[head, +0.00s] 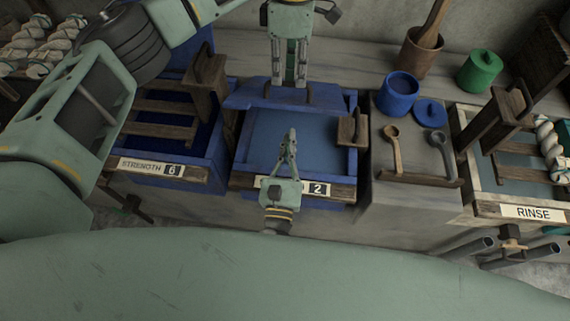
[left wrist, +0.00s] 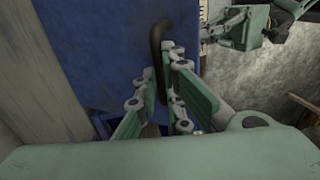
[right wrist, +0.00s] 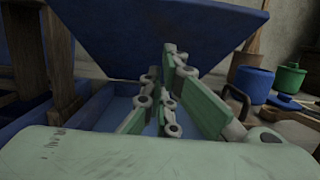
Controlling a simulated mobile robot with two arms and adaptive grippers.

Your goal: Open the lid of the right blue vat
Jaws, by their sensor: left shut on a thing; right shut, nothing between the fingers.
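The right blue vat (head: 263,135), the one labelled 2, stands open at the front, with blue liquid or interior showing. Its blue lid (head: 325,99) is raised and tilted at the back; it also shows tilted in the right wrist view (right wrist: 150,35). My left gripper (head: 290,82) is shut on the lid's dark handle (left wrist: 157,40). My right gripper (head: 291,132) is shut and empty, above the vat opening and in front of the lid; its fingers show in the right wrist view (right wrist: 165,80).
The left blue vat (head: 207,150), labelled 6, holds a wooden rack. A rinse basin (head: 510,197) stands farther right.

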